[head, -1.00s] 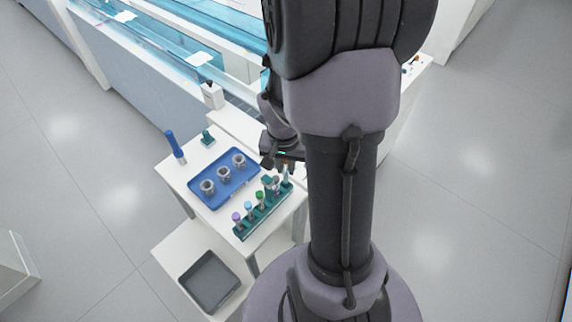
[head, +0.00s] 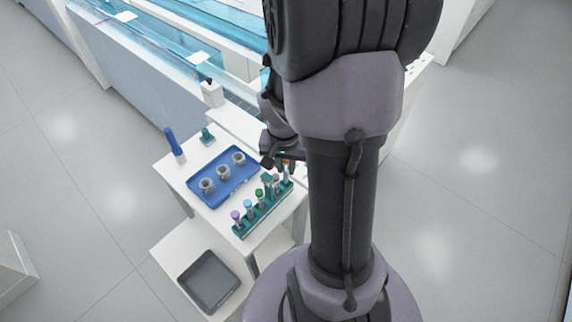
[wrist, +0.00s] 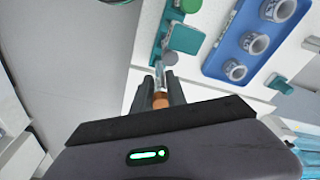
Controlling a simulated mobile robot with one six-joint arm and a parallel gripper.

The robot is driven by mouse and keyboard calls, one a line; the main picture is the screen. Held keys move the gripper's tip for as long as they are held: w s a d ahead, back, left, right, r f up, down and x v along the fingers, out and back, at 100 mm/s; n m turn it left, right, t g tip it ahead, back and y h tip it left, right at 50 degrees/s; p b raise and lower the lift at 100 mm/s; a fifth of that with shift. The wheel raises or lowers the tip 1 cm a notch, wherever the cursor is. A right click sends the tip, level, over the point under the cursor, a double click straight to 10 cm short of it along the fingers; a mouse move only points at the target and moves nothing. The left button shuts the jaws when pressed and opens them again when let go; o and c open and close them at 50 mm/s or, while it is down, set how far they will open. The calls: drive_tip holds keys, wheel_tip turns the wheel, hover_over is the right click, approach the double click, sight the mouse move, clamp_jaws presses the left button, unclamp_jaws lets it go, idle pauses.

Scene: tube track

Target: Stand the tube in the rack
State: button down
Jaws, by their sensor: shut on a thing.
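My gripper (head: 284,160) is shut on an orange-capped tube (wrist: 160,98), gripping it near the cap. The clear body of the tube points away from the wrist, toward the end of the teal rack (head: 262,212). In the head view the tube is at the rack's far right end, partly hidden by my gripper and arm. The rack also shows in the wrist view (wrist: 156,48), beside the tube. Several other capped tubes stand in it, with purple, blue, green and grey caps. I cannot tell whether the held tube's lower end is inside a hole.
A blue tray (head: 212,197) with three grey cups lies beside the rack on the white table (head: 178,172). A blue upright object (head: 172,144) and a small teal block (head: 207,135) stand at the back. A dark grey tray (head: 208,282) sits on a lower shelf.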

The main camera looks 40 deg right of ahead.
drive_tip(key=shift+f+b, duration=0.5)
drive_tip(key=shift+f, duration=0.2)
drive_tip(key=shift+f+b, duration=0.45)
drive_tip(key=shift+b, duration=0.2)
drive_tip(key=c, duration=1.3)
unclamp_jaws()
drive_tip(key=shift+o, duration=0.2)
drive_tip(key=shift+r, duration=0.1)
wheel_tip(320, 180, up, 17)
drive_tip(key=s+a+p, duration=0.1)
drive_tip(key=a+p, duration=0.1)
drive_tip(key=p, duration=0.6)
drive_tip(key=shift+s, duration=0.25)
